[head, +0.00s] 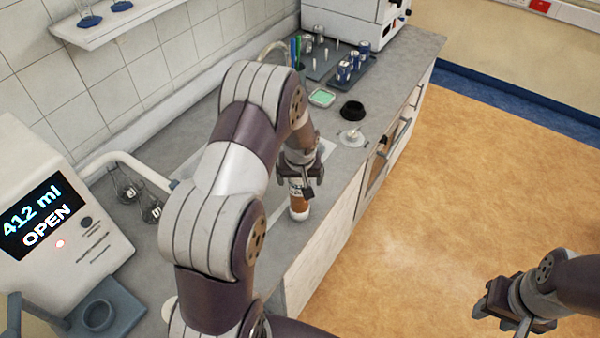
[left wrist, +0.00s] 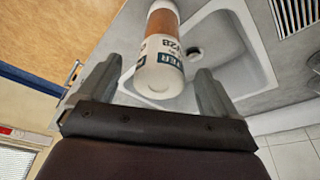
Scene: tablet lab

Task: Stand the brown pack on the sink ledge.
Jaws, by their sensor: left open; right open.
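The brown pack (head: 298,203) is a bottle-like container with a brown band, white ends and a printed label. It stands on the grey strip of counter by the sink, under my left gripper (head: 302,187), which hides its upper part. In the left wrist view the pack (left wrist: 165,60) lies between the two spread fingers of my left gripper (left wrist: 158,70), with a gap on each side. The sink ledge (left wrist: 140,20) shows beside the sink basin (left wrist: 212,50). My right gripper (head: 505,306) is open and empty, over the floor.
A dispenser (head: 60,215) reading "412 ml OPEN" stands at left, with flasks (head: 130,190) beside it. Further back are a black ring (head: 352,110), a green-topped dish (head: 322,97) and a rack of vials (head: 350,70). My left arm hides much of the sink.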

